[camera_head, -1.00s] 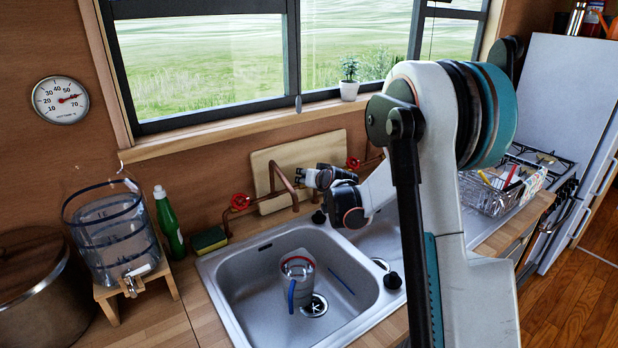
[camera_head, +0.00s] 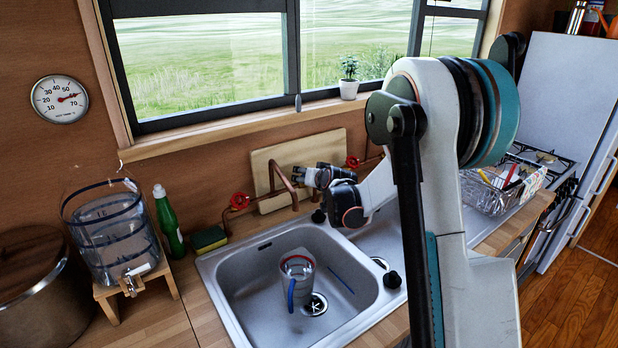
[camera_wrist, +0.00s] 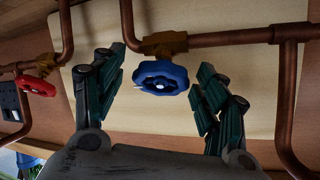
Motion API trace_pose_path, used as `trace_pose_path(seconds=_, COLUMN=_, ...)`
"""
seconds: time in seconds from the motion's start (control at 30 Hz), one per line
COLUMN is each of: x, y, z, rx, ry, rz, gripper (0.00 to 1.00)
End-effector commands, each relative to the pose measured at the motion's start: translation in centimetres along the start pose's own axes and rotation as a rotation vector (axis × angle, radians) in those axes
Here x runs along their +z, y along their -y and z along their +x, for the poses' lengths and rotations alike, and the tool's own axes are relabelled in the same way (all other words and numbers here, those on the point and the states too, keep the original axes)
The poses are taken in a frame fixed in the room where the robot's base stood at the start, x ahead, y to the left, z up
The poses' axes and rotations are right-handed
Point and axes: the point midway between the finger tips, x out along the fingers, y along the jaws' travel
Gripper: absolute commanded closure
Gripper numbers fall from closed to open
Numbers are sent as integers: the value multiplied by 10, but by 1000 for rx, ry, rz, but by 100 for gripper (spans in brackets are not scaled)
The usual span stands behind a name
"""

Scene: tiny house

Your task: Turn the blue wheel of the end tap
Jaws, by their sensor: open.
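The blue wheel (camera_wrist: 161,77) sits on a brass valve (camera_wrist: 165,43) of the copper pipe in the wrist view. My gripper (camera_wrist: 160,88) is open, with one dark green finger on each side of the wheel and a gap on both sides. In the head view my gripper (camera_head: 303,176) is small, beside the copper spout over the sink; the blue wheel is hidden there. A red wheel (camera_wrist: 36,87) is at the left in the wrist view. In the head view, one red wheel (camera_head: 240,200) is left of the spout and another (camera_head: 352,162) is behind my gripper.
Copper pipes (camera_wrist: 240,36) run close around the fingers, before a pale board (camera_wrist: 205,18). A sink (camera_head: 252,282) with a cup (camera_head: 298,282) in it lies below. A water dispenser (camera_head: 110,235) and green bottle (camera_head: 168,222) stand left; a dish rack (camera_head: 490,194) stands right.

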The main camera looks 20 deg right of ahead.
Motion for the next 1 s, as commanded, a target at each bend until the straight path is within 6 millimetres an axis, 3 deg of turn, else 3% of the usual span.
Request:
trace_pose_path(seconds=0.6, x=0, y=-1, z=-98, rx=1, ry=1, rz=0, gripper=34)
trace_pose_path(seconds=1.0, x=1, y=0, z=-117, rx=0, ry=1, rz=1, gripper=34)
